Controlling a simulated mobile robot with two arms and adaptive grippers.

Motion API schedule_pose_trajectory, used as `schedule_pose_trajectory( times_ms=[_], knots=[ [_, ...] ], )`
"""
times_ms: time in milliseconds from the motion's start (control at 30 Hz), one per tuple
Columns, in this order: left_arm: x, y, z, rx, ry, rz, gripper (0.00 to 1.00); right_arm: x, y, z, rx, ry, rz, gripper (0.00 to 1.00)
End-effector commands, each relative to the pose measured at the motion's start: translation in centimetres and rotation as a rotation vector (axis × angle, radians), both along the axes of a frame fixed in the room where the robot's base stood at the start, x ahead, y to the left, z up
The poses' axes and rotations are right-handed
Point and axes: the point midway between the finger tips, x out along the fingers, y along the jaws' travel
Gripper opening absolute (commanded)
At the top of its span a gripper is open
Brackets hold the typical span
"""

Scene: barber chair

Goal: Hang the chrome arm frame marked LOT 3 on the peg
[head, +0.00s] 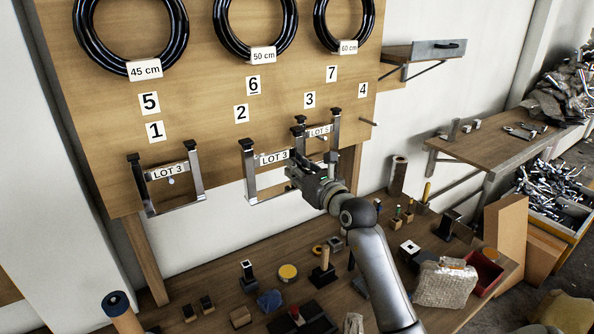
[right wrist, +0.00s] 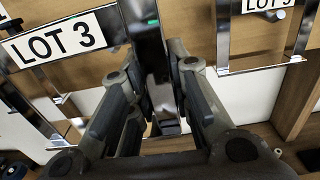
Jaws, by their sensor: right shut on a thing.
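My right gripper (head: 298,172) is shut on the right upright of a chrome arm frame marked LOT 3 (head: 250,172), in front of the board below number 2. In the right wrist view this frame's label (right wrist: 62,39) is at the upper left and its upright (right wrist: 146,42) runs between my fingers (right wrist: 155,100). I cannot tell whether the frame touches a peg behind it. Another LOT 3 frame (head: 196,165) hangs below number 1. A third frame (head: 335,127) is below number 3; its label is hard to read. The peg (head: 369,122) below number 4 is bare. My left gripper is out of view.
Black rings (head: 130,68) hang along the top of the wooden board (head: 215,135). The bench (head: 205,270) below holds several small blocks, tools and a wrapped bundle (head: 444,283).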

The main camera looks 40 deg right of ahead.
Motion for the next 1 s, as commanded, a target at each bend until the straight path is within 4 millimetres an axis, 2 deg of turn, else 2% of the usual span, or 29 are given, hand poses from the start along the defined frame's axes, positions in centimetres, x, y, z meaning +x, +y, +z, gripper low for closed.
schedule_pose_trajectory(
  times_ms=[100, 233, 500, 567, 1000],
  knots=[
    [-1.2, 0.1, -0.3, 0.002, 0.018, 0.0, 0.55, 0.7, 0.0, 0.2, 0.001, -0.006, 0.0, 0.0],
    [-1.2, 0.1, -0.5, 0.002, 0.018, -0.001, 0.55, 1.5, -0.1, 0.2, 0.001, -0.006, 0.0, 0.0],
    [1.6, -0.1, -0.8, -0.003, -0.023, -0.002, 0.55, 3.0, -0.2, 0.1, 0.001, -0.006, 0.001, 0.0],
    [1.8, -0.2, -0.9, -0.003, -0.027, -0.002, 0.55, 3.3, -0.2, 0.1, 0.001, -0.005, 0.001, 0.0],
    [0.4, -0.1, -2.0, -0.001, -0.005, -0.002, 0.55, 5.8, -0.3, -0.1, 0.001, -0.006, 0.0, 0.0]
  ],
)
